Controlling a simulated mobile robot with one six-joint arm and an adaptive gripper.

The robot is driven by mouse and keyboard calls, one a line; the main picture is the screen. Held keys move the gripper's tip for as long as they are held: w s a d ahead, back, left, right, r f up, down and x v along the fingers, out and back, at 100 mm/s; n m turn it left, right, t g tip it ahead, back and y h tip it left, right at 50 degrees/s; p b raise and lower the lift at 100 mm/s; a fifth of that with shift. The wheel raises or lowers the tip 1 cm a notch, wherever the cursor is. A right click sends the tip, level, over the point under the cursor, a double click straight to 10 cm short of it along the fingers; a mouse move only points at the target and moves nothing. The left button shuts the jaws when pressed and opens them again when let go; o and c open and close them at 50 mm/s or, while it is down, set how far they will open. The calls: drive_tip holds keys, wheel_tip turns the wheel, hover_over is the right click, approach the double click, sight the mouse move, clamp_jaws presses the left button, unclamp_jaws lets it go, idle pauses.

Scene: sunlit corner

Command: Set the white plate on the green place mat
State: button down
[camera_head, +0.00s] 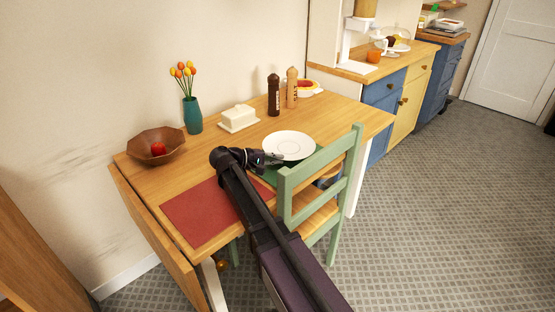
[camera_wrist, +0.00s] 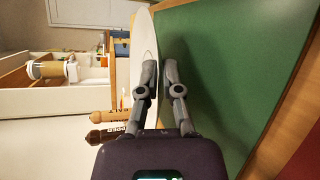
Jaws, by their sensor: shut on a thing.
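In the wrist view the plate (camera_wrist: 143,38) shows nearly edge-on at my gripper's fingertips (camera_wrist: 159,72). The green place mat (camera_head: 267,175) lies on the table below the plate and is partly hidden by the plate, my arm and the chair. The mat (camera_wrist: 215,70) fills much of the right of the wrist view. One finger is on the mat's side of the plate; the exact gap to the mat is unclear.
A green chair (camera_head: 322,170) stands at the table's (camera_head: 345,117) front edge, close to the plate. A red mat (camera_head: 200,214) lies left of my arm. A wooden bowl (camera_head: 150,138), vase (camera_head: 193,115), butter dish (camera_head: 238,119) and two mills (camera_head: 273,96) stand along the back.

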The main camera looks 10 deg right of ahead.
drive_tip(key=shift+f+b, duration=0.6)
drive_tip(key=shift+f, duration=0.25)
drive_tip(key=shift+f+b, duration=0.55)
drive_tip(key=c, duration=0.7)
unclamp_jaws()
